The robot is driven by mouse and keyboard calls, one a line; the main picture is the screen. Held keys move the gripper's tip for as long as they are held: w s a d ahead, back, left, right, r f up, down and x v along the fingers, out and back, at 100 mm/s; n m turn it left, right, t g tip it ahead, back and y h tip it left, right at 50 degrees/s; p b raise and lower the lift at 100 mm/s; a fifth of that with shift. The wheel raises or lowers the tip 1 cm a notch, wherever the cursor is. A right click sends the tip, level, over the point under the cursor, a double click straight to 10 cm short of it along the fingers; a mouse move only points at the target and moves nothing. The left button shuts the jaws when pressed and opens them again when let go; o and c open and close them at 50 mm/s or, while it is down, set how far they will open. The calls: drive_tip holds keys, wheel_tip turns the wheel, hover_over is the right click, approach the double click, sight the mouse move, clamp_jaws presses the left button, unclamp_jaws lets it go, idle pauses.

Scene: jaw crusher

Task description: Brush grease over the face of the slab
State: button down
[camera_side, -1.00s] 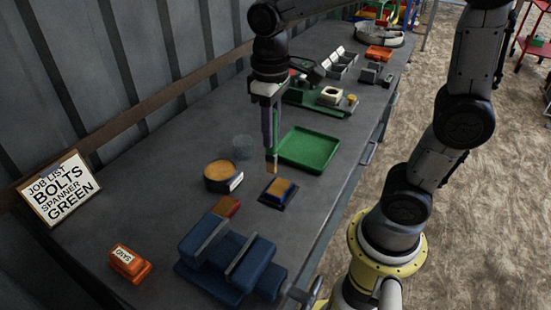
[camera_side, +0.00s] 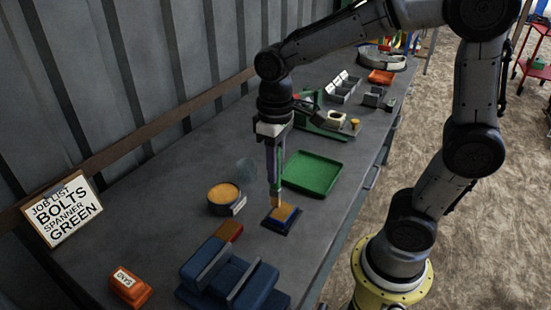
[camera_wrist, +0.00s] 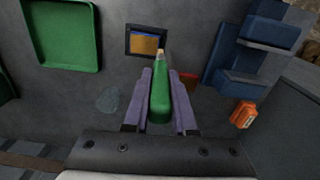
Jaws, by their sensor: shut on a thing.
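A round tin of amber grease (camera_side: 223,193) stands left of the slab.
A green tray (camera_side: 312,173) lies behind the slab. A blue vise (camera_side: 230,275) and a reddish-brown block (camera_side: 230,231) are in front. An orange box (camera_side: 130,287) and a sign (camera_side: 62,209) are at left. A clear round thing (camera_side: 246,168) stands behind the tin.

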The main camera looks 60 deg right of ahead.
sight(275, 189)
drive_tip(key=shift+f, duration=2)
drive_tip(key=shift+d+f, duration=0.15)
drive_tip(key=shift+f, duration=0.4)
drive_tip(key=shift+a+r, duration=0.1)
drive_tip(key=shift+a, duration=0.15)
drive_tip(key=shift+d+r, duration=0.1)
drive_tip(key=shift+r, duration=3.85)
